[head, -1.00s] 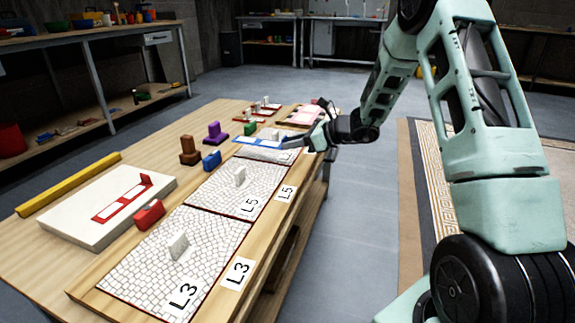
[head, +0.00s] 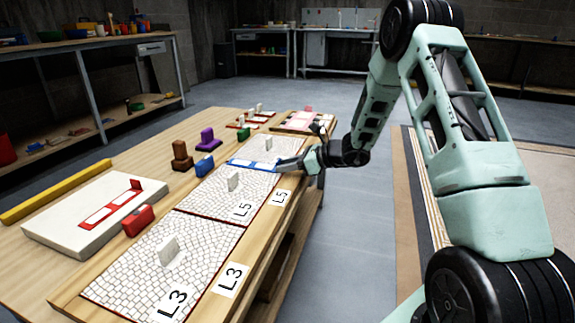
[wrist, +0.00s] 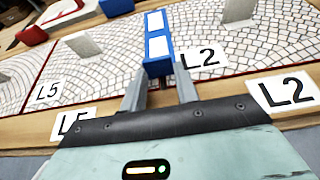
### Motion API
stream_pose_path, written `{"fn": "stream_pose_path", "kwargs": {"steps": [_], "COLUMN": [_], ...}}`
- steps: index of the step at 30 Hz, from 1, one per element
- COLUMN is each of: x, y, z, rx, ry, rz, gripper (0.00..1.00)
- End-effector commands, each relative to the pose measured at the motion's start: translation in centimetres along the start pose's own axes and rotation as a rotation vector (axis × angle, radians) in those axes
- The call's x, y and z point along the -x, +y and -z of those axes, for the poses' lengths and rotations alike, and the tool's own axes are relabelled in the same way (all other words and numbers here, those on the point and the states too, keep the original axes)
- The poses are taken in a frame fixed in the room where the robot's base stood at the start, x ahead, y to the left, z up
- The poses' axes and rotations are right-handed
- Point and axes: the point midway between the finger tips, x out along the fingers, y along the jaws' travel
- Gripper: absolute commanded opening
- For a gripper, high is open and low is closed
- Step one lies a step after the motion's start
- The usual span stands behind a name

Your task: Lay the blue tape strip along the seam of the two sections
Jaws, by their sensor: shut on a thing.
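The blue tape strip (head: 250,164), with white patches on top, lies across the line between the L5 section (head: 205,203) and the L2 section (head: 285,151). In the wrist view the blue tape strip (wrist: 154,22) runs away from my gripper, with the L5 section (wrist: 110,65) on its left and the L2 section (wrist: 270,42) on its right. My gripper (wrist: 160,84) is shut on the blue tab at the strip's near end. My gripper also shows in the head view (head: 285,165) at the bench's right edge. The strip hides the seam beneath it; exact contact is hard to tell.
Upright pale tabs stand on the sections, including the L3 section (head: 140,265). A blue block (head: 204,166), brown block (head: 181,156), purple block (head: 208,140) and red block (head: 138,220) stand left of them. A white board (head: 60,225) and yellow bar (head: 55,191) lie farther left.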

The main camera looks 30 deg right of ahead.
Motion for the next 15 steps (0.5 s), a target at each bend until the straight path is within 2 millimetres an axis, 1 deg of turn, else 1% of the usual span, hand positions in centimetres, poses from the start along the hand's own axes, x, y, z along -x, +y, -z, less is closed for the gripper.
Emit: {"fn": "stream_pose_path", "kwargs": {"steps": [1, 2, 3, 4, 11, 15], "x": [-0.09, -0.05, -0.04, -0.03, -0.03, 0.27], "y": [-0.02, -0.01, -0.01, -0.01, 0.0, 0.01], "z": [0.24, 0.11, 0.08, 0.08, 0.05, -0.73], "rx": [0.0, 0.0, 0.0, 0.0, 0.0, 0.002], "ry": [0.0, 0.0, 0.0, 0.0, 0.0, -0.001], "rz": [0.0, 0.0, 0.0, 0.0, 0.0, 0.0], "gripper": [0.1, 0.39, 0.5, 0.52, 0.52, 0.52]}}
